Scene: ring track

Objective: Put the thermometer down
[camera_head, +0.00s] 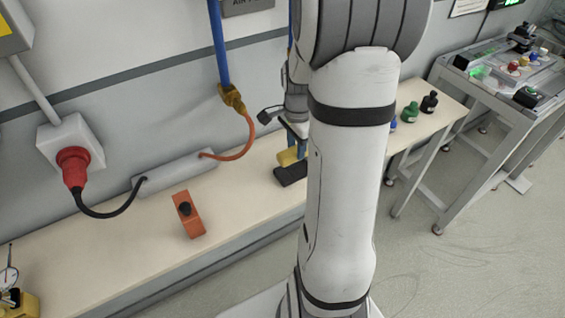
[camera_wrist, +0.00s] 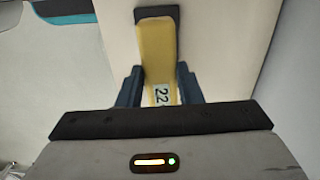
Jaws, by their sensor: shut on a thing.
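The thermometer (camera_wrist: 156,55) is a yellow body with a dark end and a small display reading 22. In the wrist view it lies between the two blue fingers of my gripper (camera_wrist: 160,82), which is shut on it. In the head view, the thermometer's yellow and black parts (camera_head: 291,172) show low over the pale bench top (camera_head: 245,205), beside my arm. My gripper (camera_head: 297,147) is partly hidden there by my arm. I cannot tell whether the thermometer touches the bench.
An orange block with a black knob (camera_head: 188,214) stands on the bench to the left. Behind it are a grey bar (camera_head: 174,172) and a red plug (camera_head: 73,166). A green bottle (camera_head: 410,112) and a black one (camera_head: 429,102) stand right of my arm. Bare bench lies around the orange block.

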